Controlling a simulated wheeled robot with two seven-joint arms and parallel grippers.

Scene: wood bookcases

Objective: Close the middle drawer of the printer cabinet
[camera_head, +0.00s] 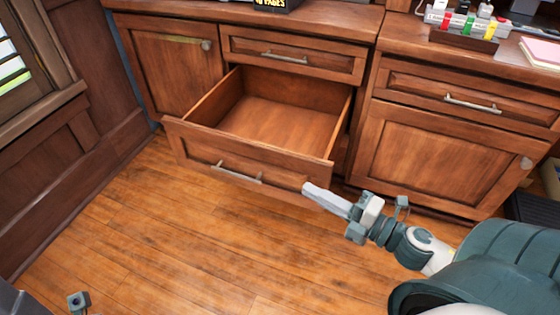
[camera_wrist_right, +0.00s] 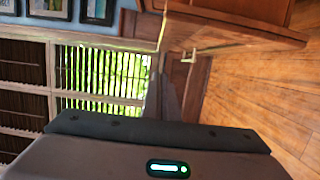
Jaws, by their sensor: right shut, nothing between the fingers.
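The printer cabinet's middle drawer (camera_head: 215,143) is pulled well out below a shut top drawer (camera_head: 310,65). It is empty, and its front panel carries a metal bar handle (camera_head: 236,172). My right gripper (camera_head: 306,187) is shut and empty, its fingertips at the right lower part of the drawer front; I cannot tell whether they touch it. In the right wrist view, the shut fingers (camera_wrist_right: 165,95) show below a wooden panel (camera_wrist_right: 235,28), which looks like the drawer front. What lies under the open drawer is hidden. My left gripper's fingers are out of view.
A shut cabinet door (camera_head: 175,65) is on the left, and another cabinet (camera_head: 425,150) with shut drawer and door stands on the right. A panelled wall (camera_head: 75,145) borders the left. The wooden floor (camera_head: 180,235) before the drawer is clear.

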